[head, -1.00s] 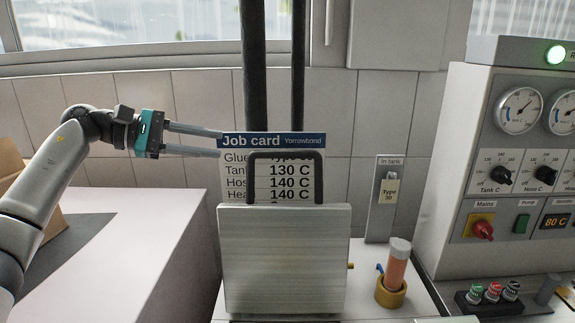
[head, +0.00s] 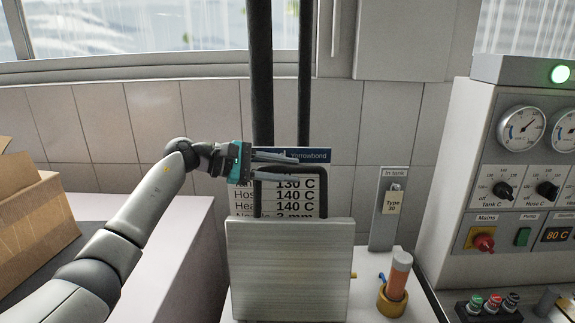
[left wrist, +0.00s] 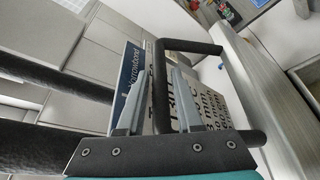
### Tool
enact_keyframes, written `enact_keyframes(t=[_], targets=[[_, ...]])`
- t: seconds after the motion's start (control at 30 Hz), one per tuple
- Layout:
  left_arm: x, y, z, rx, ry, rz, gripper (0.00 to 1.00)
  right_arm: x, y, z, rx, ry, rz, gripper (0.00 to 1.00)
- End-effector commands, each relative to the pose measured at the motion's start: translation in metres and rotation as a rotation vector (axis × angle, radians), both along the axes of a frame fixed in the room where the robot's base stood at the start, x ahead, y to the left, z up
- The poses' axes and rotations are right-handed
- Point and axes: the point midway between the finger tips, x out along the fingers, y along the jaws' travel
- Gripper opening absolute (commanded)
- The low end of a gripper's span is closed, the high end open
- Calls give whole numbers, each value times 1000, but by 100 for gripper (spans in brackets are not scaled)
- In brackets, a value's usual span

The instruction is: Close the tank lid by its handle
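The tank lid (head: 290,270) is a brushed metal panel standing upright, face toward me, in the head view. Its black U-shaped handle (head: 322,190) rises from its top edge. My left gripper (head: 298,168) comes from the left, with its two fingers level with the handle's top bar. In the left wrist view, the fingers (left wrist: 155,60) are open and apart, with the handle's bar (left wrist: 161,90) appearing between them. I cannot tell whether either finger touches the bar. The lid's edge (left wrist: 265,85) shows at right there. My right gripper is not in view.
A job card (head: 290,208) stands behind the handle, with two dark vertical hoses (head: 261,90) behind it. A tan cup with an orange tube (head: 392,300) stands right of the lid. A control cabinet (head: 460,220) is at far right, a cardboard box (head: 35,215) at left.

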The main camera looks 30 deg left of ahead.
Motion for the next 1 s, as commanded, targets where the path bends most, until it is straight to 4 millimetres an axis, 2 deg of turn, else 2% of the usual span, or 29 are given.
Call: enact_keyframes(t=[0.33,0.67,1.0], targets=[[3,-3,-1,1,0,1,35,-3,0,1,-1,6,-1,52],[3,-3,-1,1,0,1,0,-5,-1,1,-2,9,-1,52],[3,-3,-1,1,0,1,0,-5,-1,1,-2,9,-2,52]])
